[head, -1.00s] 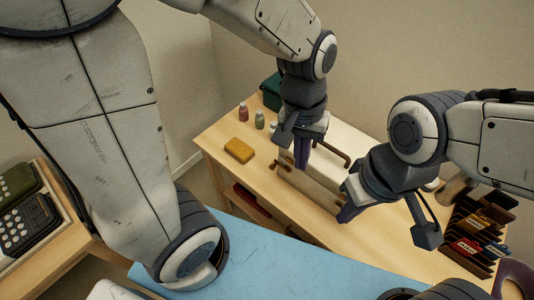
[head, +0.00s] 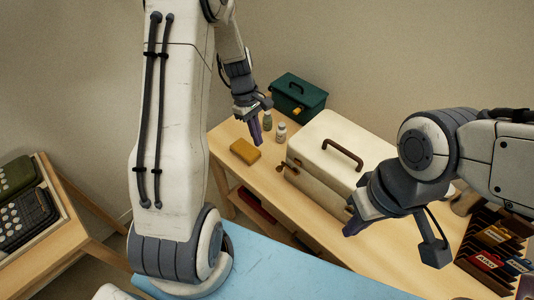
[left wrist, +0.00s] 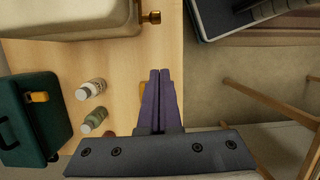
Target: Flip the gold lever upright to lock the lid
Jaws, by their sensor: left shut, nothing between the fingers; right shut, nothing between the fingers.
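The cream case (head: 335,135) stands on the wooden table with its lid down and a brown handle on top. The small gold lever (head: 280,169) sticks out low at its left end; it does not look upright, though it is small here. The lever also shows in the left wrist view (left wrist: 152,17), pointing out from the case's edge. My left gripper (head: 257,142) is shut and empty, apart from the case, left of it above the table. Its shut purple fingers show in the left wrist view (left wrist: 160,72). My right gripper (head: 348,230) is shut and empty by the case's front right.
A yellow block (head: 245,151) lies below my left gripper. A white bottle (head: 281,133) and a green bottle (head: 267,121) stand beside the case, with a green toolbox (head: 298,97) behind. A dark rack (head: 490,245) is at right. A blue surface (head: 270,268) lies in front.

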